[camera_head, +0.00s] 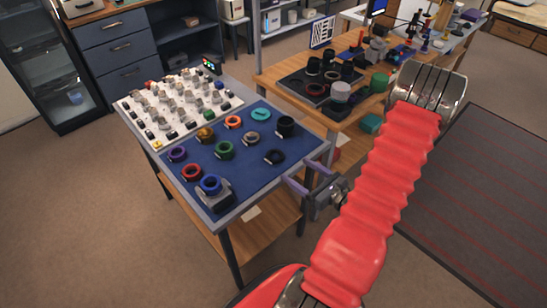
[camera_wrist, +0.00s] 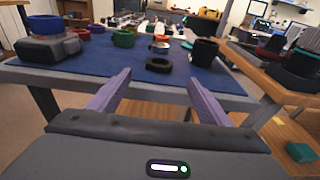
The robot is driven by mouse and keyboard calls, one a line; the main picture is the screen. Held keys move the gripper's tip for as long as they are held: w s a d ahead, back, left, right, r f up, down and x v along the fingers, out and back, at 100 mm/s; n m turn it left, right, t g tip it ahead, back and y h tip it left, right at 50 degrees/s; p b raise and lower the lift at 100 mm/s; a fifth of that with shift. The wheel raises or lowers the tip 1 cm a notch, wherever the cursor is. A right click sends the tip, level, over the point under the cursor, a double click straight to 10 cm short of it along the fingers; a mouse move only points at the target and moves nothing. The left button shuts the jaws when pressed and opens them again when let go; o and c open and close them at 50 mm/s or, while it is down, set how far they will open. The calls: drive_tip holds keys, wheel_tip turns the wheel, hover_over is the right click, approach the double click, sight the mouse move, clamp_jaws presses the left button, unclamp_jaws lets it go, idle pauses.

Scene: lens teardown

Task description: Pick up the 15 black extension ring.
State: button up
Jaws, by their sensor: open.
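A low black ring (camera_head: 275,161) lies flat on the blue mat near the table's right edge. It also shows in the wrist view (camera_wrist: 159,68), ahead and between my fingers. A taller black ring (camera_head: 286,129) stands behind it, and to its right in the wrist view (camera_wrist: 205,54). No number is readable on either, so I cannot tell which is the 15. My gripper (camera_head: 309,177) is open and empty just off the table's edge. Its two purple fingers (camera_wrist: 157,80) point toward the low black ring, apart from it.
The blue mat (camera_head: 245,180) also holds purple, red, green, orange, teal and bronze rings. A blue ring sits on a grey block (camera_head: 214,198) at the near corner. A white board of small parts (camera_head: 180,103) lies behind. A wooden bench (camera_head: 300,100) stands to the right.

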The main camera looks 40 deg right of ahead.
approach(274, 155)
drive_tip(key=shift+w+f, duration=0.2)
drive_tip(key=shift+w, duration=0.3)
drive_tip(key=shift+w+f, duration=0.2)
drive_tip(key=shift+w, duration=0.3)
drive_tip(key=shift+w+f, duration=0.15)
drive_tip(key=shift+w, duration=1.15)
drive_tip(key=shift+w+f, duration=0.15)
drive_tip(key=shift+w, duration=1.15)
drive_tip(key=shift+c, duration=0.2)
drive_tip(key=c, duration=1.1)
drive_tip(key=shift+r, duration=0.1)
wheel_tip(274, 155, up, 10)
